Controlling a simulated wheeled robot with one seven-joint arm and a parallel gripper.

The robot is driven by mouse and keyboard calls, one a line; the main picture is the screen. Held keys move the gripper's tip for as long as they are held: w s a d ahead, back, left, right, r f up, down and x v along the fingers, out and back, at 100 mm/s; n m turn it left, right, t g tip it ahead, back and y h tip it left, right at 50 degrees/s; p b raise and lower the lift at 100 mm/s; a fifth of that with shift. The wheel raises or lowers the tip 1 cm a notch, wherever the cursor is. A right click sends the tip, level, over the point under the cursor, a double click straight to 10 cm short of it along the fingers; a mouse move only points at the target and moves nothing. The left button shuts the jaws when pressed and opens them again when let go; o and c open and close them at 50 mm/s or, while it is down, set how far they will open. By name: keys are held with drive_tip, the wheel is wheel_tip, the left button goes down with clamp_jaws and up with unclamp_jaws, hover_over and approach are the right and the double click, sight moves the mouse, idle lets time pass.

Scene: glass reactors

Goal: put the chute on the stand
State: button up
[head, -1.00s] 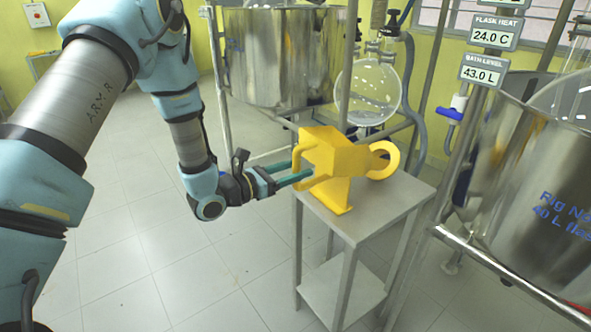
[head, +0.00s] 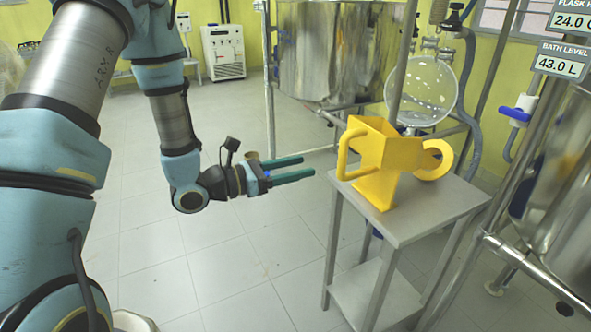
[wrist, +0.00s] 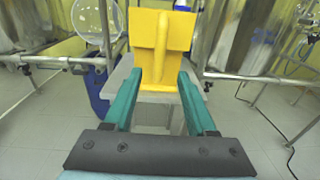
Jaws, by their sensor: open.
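The yellow chute (head: 388,158) stands upright on the grey metal stand (head: 440,205) in the head view. It has a box-like hopper, a bar handle on its left side and a ring spout on its right. My gripper (head: 308,168) is open and empty, to the left of the chute, with a gap between its teal fingertips and the handle. In the wrist view the chute (wrist: 175,30) stands ahead, beyond the tips of the open fingers (wrist: 157,80), with its handle facing me. Part of the stand top (wrist: 125,68) shows behind the fingers.
Steel reactor vessels stand behind (head: 330,45) and at right (head: 565,190), with pipe frames close to the stand. A round glass flask (head: 425,90) hangs behind the chute. The tiled floor (head: 235,265) left of the stand is clear.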

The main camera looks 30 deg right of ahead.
drive_tip(key=shift+a, duration=0.2)
drive_tip(key=s+a+m+g+y, duration=0.25)
drive_tip(key=a+m+y, duration=0.25)
drive_tip(key=a, duration=0.3)
drive_tip(key=s+a+m+g+y, duration=0.2)
drive_tip(key=s+a+m+y, duration=0.25)
drive_tip(key=a, duration=0.35)
drive_tip(key=w+a+m+t+y, duration=0.4)
drive_tip(key=w+a, duration=0.1)
drive_tip(key=a, duration=0.5)
drive_tip(key=w+a+r+m+t+y, duration=0.1)
drive_tip(key=w+a+m+t+y, duration=0.3)
drive_tip(key=a, duration=0.6)
drive_tip(key=shift+w+a+r, duration=0.25)
drive_tip(key=shift+w+a, duration=0.15)
drive_tip(key=shift+w, duration=0.4)
drive_tip(key=shift+m, duration=0.25)
